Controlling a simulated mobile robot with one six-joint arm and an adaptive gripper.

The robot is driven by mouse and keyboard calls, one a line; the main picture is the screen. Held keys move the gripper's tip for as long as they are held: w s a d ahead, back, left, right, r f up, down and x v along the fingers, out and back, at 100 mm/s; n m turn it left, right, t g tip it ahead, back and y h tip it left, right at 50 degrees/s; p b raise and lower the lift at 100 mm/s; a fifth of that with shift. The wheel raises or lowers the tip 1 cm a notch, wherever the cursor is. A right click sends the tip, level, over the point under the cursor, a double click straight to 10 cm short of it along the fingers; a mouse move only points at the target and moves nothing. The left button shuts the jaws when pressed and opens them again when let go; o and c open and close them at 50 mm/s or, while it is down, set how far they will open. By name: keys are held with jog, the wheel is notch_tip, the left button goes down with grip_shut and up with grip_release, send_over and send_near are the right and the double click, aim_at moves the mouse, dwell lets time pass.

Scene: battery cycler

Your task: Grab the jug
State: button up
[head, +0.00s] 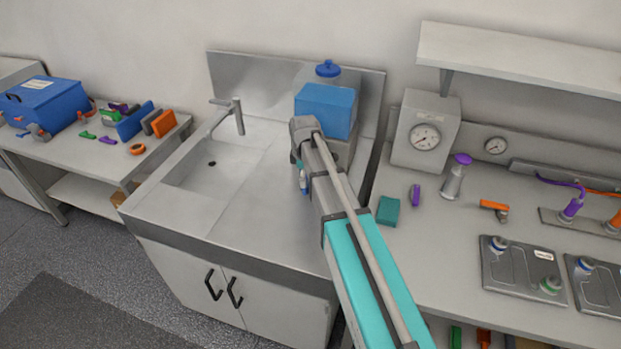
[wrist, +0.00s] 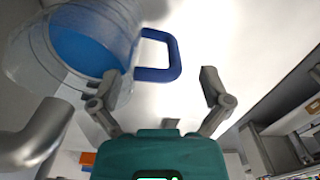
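The jug is a clear vessel with a blue round area inside (wrist: 88,45) and a blue loop handle (wrist: 172,62), at the upper left of the wrist view. The handle shows between the fingertips in the picture, nearer the left one. I cannot tell how far it is in depth, and nothing is clasped. In the head view my arm reaches over the counter and the fingers are not clear.
A sink (head: 215,160) with a faucet (head: 238,115) is at left. A gauge box (head: 425,130) and teal block (head: 388,210) stand on the right bench. A shelf (head: 520,48) overhangs that bench.

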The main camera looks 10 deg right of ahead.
jog(key=c, duration=1.1)
jog(key=shift+c, duration=0.2)
